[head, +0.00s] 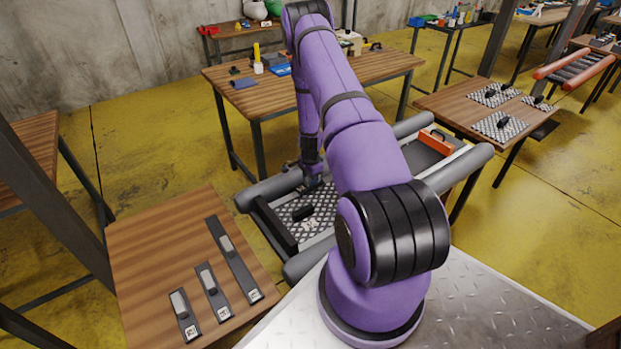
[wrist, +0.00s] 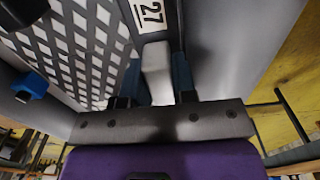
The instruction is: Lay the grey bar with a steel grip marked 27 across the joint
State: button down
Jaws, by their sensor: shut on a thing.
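In the wrist view a grey bar (wrist: 173,18) with a white label marked 27 is in my gripper (wrist: 158,80). The blue-tipped fingers are shut on its pale steel grip (wrist: 157,62). In the head view my gripper (head: 313,183) is low inside the grey inflatable boat (head: 272,186), at the far side of a patterned floor panel (head: 322,222). This panel (wrist: 72,45) fills the left of the wrist view beside the bar. The joint cannot be made out, and my arm hides part of the boat. I cannot tell whether the bar touches the floor.
Three dark bars with pale grips, long (head: 233,260), middle (head: 213,291) and short (head: 185,315), lie on the wooden table (head: 155,240) at left. A black handle (head: 302,213) stands on the panel. An orange item (head: 437,142) is at the boat's right; a workbench (head: 385,67) stands behind.

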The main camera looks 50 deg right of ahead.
jog(key=shift+f, duration=0.6)
dwell(0.3)
jog(key=c, duration=0.8)
grip_release()
jog(key=shift+c, duration=0.2)
jog(key=shift+w+r, duration=0.1)
jog(key=shift+r, duration=0.2)
notch_tip(320, 180, up, 10)
jog(key=shift+r, duration=0.1)
